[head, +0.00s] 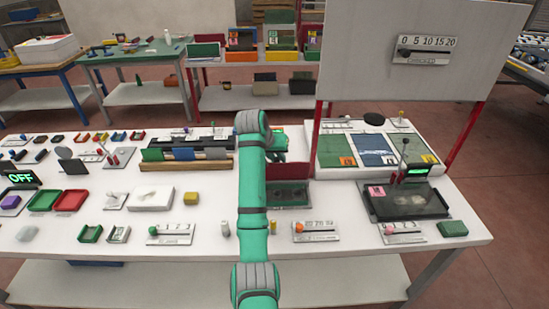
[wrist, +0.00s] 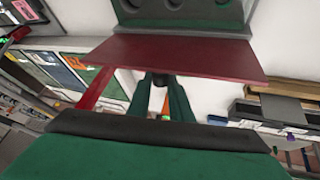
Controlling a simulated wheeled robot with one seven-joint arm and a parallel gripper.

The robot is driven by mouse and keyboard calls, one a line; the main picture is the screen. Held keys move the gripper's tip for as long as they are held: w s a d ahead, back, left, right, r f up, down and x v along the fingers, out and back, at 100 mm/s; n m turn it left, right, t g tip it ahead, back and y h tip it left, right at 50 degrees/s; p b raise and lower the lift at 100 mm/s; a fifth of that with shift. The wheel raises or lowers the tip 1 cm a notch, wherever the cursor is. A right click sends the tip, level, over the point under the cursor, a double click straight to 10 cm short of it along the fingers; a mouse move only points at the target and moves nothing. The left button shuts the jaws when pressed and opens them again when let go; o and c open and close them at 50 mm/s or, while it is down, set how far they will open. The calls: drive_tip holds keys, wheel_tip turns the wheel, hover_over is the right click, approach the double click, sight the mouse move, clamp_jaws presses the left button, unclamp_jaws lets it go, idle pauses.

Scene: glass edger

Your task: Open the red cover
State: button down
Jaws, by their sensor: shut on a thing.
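The red cover (head: 290,194) stands raised at the middle of the white table, partly hidden behind my arm in the head view. In the wrist view the red cover (wrist: 180,57) is a broad flat panel across the upper middle. My gripper (wrist: 160,84) is at the cover's near edge in that view, its two green fingers closed on a small dark part there, seemingly the cover's handle. The exact contact is too small to tell. In the head view my gripper (head: 279,155) is just behind the cover's top, mostly hidden.
A dark green base plate (head: 290,215) lies in front of the cover. A slider panel (head: 315,231) is nearer the front edge. Right stand a red-legged frame with a grey board (head: 430,50) and a dark glass-topped device (head: 410,203). Wooden racks (head: 185,163) stand left.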

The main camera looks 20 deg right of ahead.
drive_tip(key=shift+a+f, duration=0.5)
drive_tip(key=shift+f, duration=0.05)
drive_tip(key=c, duration=1.6)
unclamp_jaws()
drive_tip(key=shift+d+r, duration=0.3)
drive_tip(key=shift+r, duration=0.05)
drive_tip(key=v, duration=1)
drive_tip(key=shift+a+r, duration=0.2)
drive_tip(key=shift+r, duration=0.05)
